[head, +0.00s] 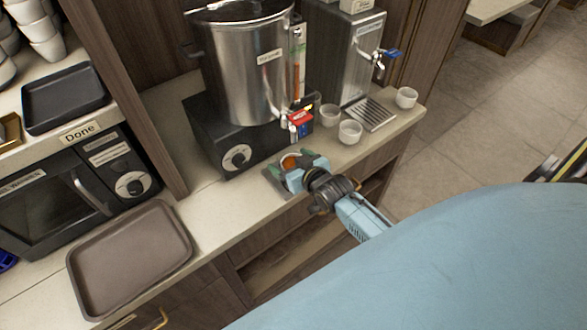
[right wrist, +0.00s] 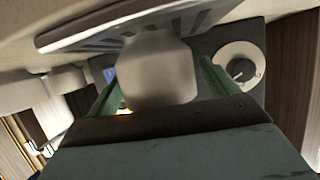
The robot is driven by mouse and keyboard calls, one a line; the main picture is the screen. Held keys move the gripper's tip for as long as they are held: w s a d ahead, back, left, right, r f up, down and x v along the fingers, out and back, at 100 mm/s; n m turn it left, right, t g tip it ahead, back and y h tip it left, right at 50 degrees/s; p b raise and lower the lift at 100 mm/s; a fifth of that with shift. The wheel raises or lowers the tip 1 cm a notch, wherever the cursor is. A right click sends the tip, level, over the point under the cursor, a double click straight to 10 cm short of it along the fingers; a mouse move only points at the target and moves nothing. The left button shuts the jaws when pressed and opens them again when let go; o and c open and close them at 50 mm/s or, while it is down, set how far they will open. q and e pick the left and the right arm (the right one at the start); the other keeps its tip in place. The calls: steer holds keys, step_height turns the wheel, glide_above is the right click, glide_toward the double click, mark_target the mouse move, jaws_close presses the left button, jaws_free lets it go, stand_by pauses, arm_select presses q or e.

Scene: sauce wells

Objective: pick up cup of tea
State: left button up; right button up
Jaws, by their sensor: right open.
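The cup of tea (head: 290,161), a small white cup with orange-brown liquid, is below the tap of the big steel urn in the head view. My right gripper (head: 293,164) is open, with its green fingers on either side of the cup. In the right wrist view the cup (right wrist: 157,70) stands pale and large between the two fingers (right wrist: 160,92). I cannot tell whether the fingers touch it. The gripper hides part of the cup in the head view. My left gripper is not in view.
The steel urn (head: 245,65) stands on a black base with a knob (head: 237,157). Two white cups (head: 350,131) and (head: 330,115) and another (head: 406,97) stand to the right, near a drip grate (head: 369,114). An empty brown tray (head: 130,258) lies at the left front.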

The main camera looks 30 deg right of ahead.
steer(key=shift+w+f, duration=0.1)
steer(key=shift+w, duration=0.2)
steer(key=shift+c, duration=0.4)
steer(key=c, duration=1.2)
steer(key=shift+s, duration=0.1)
